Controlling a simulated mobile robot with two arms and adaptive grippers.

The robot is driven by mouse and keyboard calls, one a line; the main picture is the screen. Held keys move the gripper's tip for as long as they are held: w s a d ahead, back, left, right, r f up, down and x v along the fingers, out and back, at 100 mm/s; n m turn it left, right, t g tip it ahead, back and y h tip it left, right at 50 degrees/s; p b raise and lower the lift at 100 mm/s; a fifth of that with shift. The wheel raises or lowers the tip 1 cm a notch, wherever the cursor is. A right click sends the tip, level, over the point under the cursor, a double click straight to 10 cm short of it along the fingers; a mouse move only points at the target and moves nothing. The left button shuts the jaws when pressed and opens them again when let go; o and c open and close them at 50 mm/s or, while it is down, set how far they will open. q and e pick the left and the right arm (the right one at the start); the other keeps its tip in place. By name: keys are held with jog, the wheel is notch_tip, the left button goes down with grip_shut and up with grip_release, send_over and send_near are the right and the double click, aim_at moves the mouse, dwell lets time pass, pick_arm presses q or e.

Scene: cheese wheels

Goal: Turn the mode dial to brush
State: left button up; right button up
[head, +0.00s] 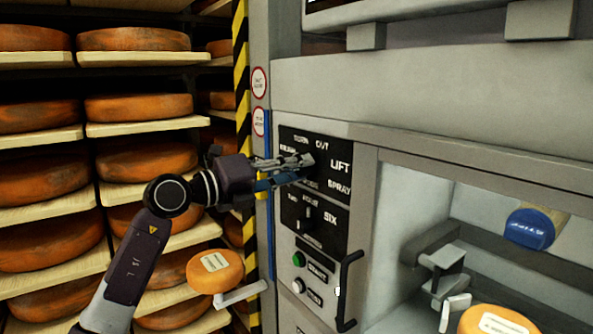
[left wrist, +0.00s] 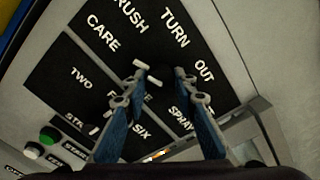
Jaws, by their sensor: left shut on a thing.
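The mode dial (left wrist: 155,80) is a dark knob on a black panel (head: 330,147) on the machine front. My left gripper (head: 303,167) comes in from the left and is shut on the dial; its fingers hide the knob in the head view. In the left wrist view two blue-padded fingers (left wrist: 161,78) stand on either side of it. White labels around it read OUT, LIFT and SPRAY in the head view, and BRUSH (partly cut off), CARE and TURN in the wrist view. I cannot tell which label the dial points at. My right gripper is not in view.
Below is a second dial (head: 308,215) with TWO and SIX labels, then a green button (head: 298,259), a white button (head: 298,286) and a black handle (head: 348,290). Cheese shelves (head: 150,126) stand left. A blue-ended roller (head: 530,229) is in the bay at right.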

pick_arm(q)
jog(key=shift+f, duration=0.1)
jog(key=m+b, duration=0.3)
jog(key=m, duration=0.1)
jog(key=shift+m, duration=0.4)
jog(key=shift+m+b, duration=0.85)
jog(key=shift+m, duration=0.95)
jog(key=o, duration=1.1)
